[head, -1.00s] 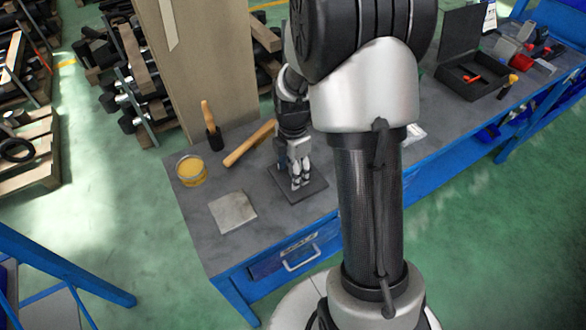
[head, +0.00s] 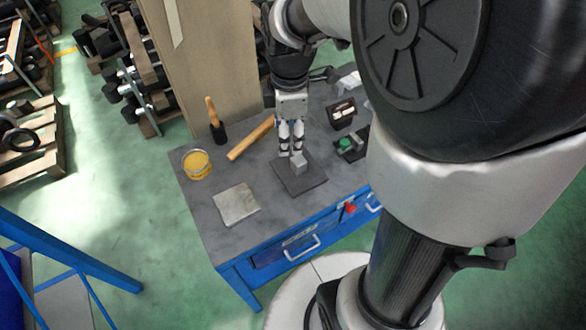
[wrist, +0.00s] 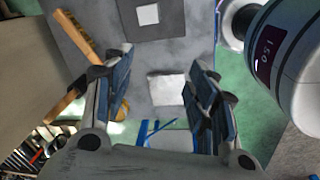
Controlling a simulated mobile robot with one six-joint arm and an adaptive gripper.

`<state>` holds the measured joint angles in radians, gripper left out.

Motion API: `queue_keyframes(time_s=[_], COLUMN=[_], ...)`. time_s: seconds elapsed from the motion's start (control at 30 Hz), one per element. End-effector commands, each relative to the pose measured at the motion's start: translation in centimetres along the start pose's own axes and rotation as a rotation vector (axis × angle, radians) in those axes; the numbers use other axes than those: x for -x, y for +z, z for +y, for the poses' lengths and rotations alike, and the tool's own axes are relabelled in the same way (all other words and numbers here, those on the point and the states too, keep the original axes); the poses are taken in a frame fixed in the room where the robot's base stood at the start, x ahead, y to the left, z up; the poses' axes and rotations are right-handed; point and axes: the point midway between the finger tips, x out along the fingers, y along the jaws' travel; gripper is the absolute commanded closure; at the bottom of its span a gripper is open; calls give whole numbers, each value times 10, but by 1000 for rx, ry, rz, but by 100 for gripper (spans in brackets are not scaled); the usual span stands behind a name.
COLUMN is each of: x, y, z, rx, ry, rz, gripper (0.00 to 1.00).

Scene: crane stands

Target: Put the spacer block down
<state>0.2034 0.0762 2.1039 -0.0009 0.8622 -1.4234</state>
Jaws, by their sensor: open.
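The spacer block (head: 298,161), a small light grey cube, stands on the dark square mat (head: 309,184) on the workbench. In the wrist view the block (wrist: 148,14) shows as a pale square on the dark mat (wrist: 176,28), near the top edge. My gripper (head: 291,149) is just behind and above the block in the head view, pointing down. In the wrist view the fingers of my gripper (wrist: 160,88) are spread apart with nothing between them, and the block lies clear of them.
A pale square plate (head: 236,203) lies left of the mat. A green-topped item (head: 346,146) and a dark box (head: 341,113) are to the right. Bare bench surrounds the plate.

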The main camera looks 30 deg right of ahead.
Motion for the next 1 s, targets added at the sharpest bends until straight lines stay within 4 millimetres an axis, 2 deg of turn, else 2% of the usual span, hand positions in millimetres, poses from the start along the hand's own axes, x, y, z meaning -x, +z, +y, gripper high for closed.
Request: queue_keyframes(time_s=[0.03, 0.2, 0.4, 0.5, 0.67, 1.0], x=[22, 67, 88, 89, 89, 89], y=[-6, -17, -19, -18, -17, -17], z=[-17, -76, -137, -155, -168, -168], rx=[-109, -530, -958, -1098, -1206, -1218], ry=[40, 126, 174, 177, 175, 173], rz=[12, 80, 199, 245, 281, 283], gripper=[47, 47, 47, 47, 47, 47])
